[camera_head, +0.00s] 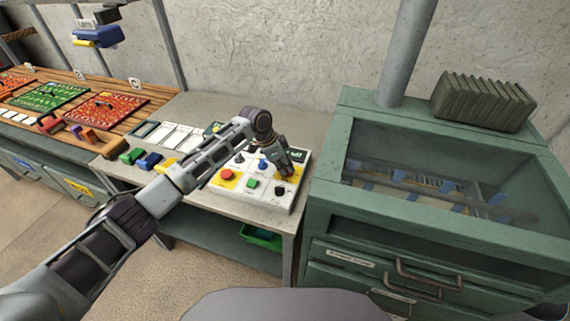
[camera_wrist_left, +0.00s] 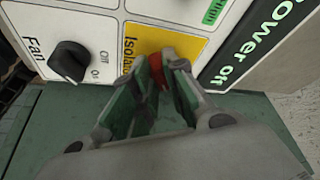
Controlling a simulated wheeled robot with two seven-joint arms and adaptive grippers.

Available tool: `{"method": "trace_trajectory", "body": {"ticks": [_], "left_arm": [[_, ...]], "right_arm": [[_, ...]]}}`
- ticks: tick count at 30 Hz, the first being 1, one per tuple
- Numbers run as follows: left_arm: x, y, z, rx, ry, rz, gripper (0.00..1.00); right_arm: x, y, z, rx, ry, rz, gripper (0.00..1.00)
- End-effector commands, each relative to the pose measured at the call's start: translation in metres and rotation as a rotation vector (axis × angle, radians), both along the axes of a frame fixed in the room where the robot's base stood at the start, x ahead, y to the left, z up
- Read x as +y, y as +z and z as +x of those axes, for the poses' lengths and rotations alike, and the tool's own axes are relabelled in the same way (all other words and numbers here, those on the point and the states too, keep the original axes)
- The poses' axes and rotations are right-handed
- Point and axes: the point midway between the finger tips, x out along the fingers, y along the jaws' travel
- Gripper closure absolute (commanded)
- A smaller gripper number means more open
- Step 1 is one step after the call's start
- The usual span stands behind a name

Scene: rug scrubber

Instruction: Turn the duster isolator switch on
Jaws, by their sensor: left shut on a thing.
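The white control panel (camera_head: 266,194) stands on the grey table, with several buttons and knobs. In the left wrist view, a red switch knob (camera_wrist_left: 157,70) sits on a yellow plate (camera_wrist_left: 192,44) with a partly hidden label beginning "Isola". My left gripper (camera_head: 287,174) is at the panel's right side; in the wrist view its fingertips (camera_wrist_left: 160,66) are closed on the red knob from both sides. The fingers hide most of the knob, so its turn position cannot be told. My right gripper is not in view.
A black Fan knob (camera_wrist_left: 70,61) with Off and On marks is left of the yellow plate. A red button (camera_head: 227,174) is on the panel's left. A green glass-topped cabinet (camera_head: 335,225) stands close on the right.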

Motion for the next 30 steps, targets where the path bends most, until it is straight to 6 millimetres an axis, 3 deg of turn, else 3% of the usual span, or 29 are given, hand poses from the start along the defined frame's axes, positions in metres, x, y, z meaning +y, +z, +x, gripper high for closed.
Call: {"method": "trace_trajectory", "body": {"ticks": [15,30], "left_arm": [[-0.001,-0.002,0.003,0.003,-0.309,-0.001,1.00],[-0.001,-0.002,0.006,0.002,-0.533,0.000,1.00]], "right_arm": [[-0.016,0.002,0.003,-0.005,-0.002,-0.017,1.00],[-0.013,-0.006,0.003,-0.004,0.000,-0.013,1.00]]}}
